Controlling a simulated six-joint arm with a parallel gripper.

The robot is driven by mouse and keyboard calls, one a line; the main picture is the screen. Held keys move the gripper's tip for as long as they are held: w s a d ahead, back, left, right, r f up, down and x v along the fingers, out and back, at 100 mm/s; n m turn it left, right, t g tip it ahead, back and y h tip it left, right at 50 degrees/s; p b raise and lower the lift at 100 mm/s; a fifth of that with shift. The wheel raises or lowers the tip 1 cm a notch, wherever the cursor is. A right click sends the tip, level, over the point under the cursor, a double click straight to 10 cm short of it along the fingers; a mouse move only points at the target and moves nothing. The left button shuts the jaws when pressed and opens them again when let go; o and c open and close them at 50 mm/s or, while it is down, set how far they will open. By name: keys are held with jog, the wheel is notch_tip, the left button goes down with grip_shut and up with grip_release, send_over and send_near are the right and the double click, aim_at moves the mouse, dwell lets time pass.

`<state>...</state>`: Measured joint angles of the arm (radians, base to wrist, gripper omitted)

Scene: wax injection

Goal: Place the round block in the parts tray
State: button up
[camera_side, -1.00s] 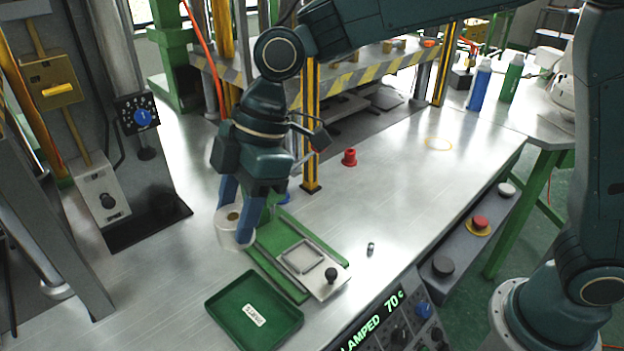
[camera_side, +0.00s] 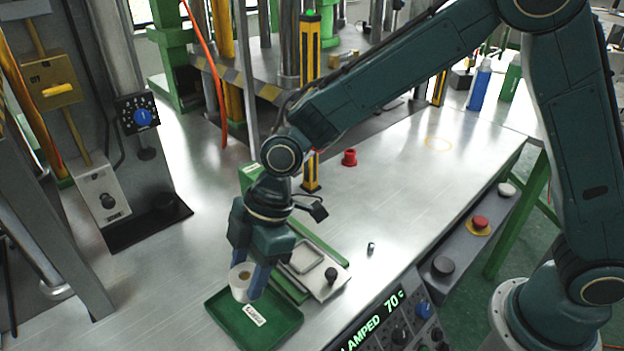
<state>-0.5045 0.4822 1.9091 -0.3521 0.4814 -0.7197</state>
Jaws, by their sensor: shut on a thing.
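The round block (camera_side: 241,283) is a pale, whitish cylinder with a tan spot in its top. My gripper (camera_side: 248,280) is shut on it, with its blue fingers on either side. The block is over the back part of the green parts tray (camera_side: 283,338), which lies at the bottom with a white label on its floor. I cannot tell whether the block touches the tray floor. My gripper hides part of the block's sides and of the tray's back edge.
A green rail fixture with a metal plate and black knob (camera_side: 331,275) stands right behind the tray. The control panel (camera_side: 395,318) is at the front right.

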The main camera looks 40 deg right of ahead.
jog(key=shift+f, duration=1.65)
jog(key=shift+f, duration=2.1)
jog(key=shift+f, duration=0.2)
jog(key=o, duration=1.1)
jog(key=shift+r, duration=0.1)
jog(key=v, duration=1.2)
